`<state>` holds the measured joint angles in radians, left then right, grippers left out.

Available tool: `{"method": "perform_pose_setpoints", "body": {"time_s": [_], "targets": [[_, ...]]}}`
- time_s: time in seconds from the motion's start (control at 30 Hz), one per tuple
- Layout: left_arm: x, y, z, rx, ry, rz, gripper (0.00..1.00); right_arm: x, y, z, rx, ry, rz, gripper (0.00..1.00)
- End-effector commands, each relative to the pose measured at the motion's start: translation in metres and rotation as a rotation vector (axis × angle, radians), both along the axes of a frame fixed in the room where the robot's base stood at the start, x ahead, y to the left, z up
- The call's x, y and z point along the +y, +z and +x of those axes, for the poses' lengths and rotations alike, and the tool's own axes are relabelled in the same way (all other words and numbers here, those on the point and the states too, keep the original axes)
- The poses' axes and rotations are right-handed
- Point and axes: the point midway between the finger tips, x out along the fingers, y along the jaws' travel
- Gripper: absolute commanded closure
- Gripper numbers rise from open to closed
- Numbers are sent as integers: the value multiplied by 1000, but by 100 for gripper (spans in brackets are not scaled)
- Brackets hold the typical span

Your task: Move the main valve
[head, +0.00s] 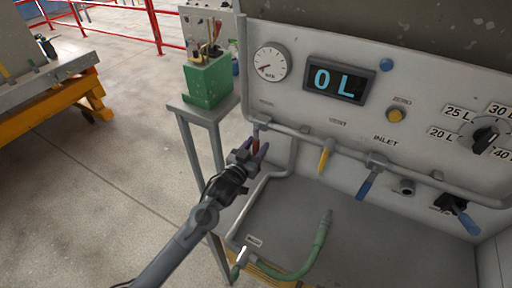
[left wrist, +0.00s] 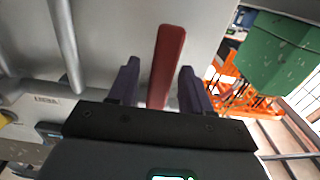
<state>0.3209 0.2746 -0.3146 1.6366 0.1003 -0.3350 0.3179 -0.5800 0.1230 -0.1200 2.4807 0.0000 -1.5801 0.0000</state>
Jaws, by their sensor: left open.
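The red valve handle (head: 256,141) hangs from the pipe at the left end of the panel, under a small label too faint to read. I take it for the main valve. My left gripper (head: 250,154) is at this handle, with its fingers around the lower part. In the left wrist view the red handle (left wrist: 168,55) stands between the two open dark fingers of the gripper (left wrist: 160,85), with a gap visible on each side. The handle's lower end is hidden behind the gripper body. My right gripper is in neither view.
A yellow handle (head: 326,157) and a blue handle (head: 369,181) hang further right on the pipe. A gauge (head: 270,63) and a display (head: 339,82) reading "0 L" sit above. A green hose (head: 316,255) lies on the tray. A green box (head: 207,82) stands behind, left.

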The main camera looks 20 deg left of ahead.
Motion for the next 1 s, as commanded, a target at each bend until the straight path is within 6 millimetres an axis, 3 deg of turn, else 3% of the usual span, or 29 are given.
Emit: {"method": "perform_pose_setpoints", "body": {"time_s": [0.23, 0.53, 1.0], "targets": [[0, 0, 0, 0, 0, 0, 53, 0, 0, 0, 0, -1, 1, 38], [0, 0, 0, 1, 0, 0, 99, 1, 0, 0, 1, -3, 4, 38], [-3, 1, 0, 5, 0, -31, 100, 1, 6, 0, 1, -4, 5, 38]]}}
